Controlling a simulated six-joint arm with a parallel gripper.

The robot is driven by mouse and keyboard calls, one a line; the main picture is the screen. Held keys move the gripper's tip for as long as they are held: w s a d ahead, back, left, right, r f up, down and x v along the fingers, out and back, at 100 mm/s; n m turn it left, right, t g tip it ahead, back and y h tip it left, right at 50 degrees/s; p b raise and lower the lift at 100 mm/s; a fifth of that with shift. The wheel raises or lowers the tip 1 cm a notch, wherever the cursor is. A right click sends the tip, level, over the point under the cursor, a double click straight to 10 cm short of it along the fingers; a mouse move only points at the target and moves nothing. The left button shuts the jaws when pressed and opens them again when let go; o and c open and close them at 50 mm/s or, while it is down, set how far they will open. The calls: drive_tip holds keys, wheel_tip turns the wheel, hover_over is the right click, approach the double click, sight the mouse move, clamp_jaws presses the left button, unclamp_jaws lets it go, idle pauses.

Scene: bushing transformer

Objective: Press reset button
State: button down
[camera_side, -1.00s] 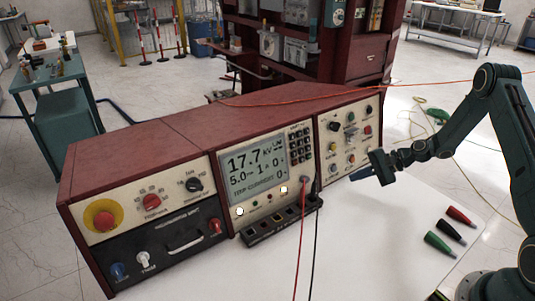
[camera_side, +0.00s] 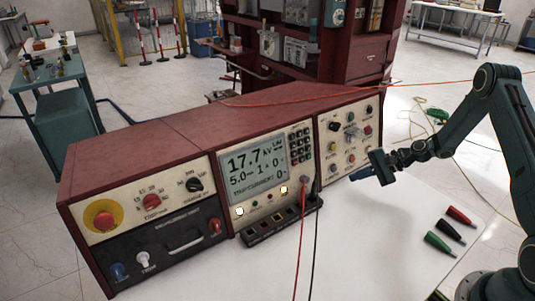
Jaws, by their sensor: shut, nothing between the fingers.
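A long dark-red test console (camera_side: 190,135) stands on the white table. Its right panel (camera_side: 350,140) carries several small coloured knobs and buttons, including a red one (camera_side: 367,130); their labels are too small to read, so I cannot tell which is the reset button.
A red and a black cable (camera_side: 301,240) run down from the console's middle front. Red, black and green probes (camera_side: 450,230) lie on the white table (camera_side: 385,250) at right. A large yellow-ringed red button (camera_side: 104,219) sits at left.

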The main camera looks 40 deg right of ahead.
idle(0.8)
drive_tip(key=s+d, duration=0.3)
drive_tip(key=d, duration=0.6)
drive_tip(key=shift+s+d+r, duration=0.3)
drive_tip(key=shift+s+r, duration=0.05)
drive_tip(key=shift+r, duration=0.1)
drive_tip(key=shift+w, duration=0.1)
approach(352, 159)
drive_tip(key=shift+w+a+f, duration=0.3)
drive_tip(key=shift+a+f, duration=0.4)
drive_tip(key=shift+f, duration=0.1)
drive_tip(key=shift+w+a+f, duration=0.25)
drive_tip(key=shift+a+f, duration=0.45)
drive_tip(key=shift+f, duration=0.05)
drive_tip(key=shift+w+a+f, duration=0.3)
drive_tip(key=shift+a+f, duration=0.4)
drive_tip(key=shift+f, duration=0.1)
drive_tip(key=shift+w+f, duration=0.2)
drive_tip(key=shift+w, duration=0.65)
idle(1.6)
drive_tip(key=shift+s+r, duration=0.1)
drive_tip(key=shift+s, duration=0.05)
drive_tip(key=shift+s+r, duration=0.15)
drive_tip(key=shift+s, duration=0.55)
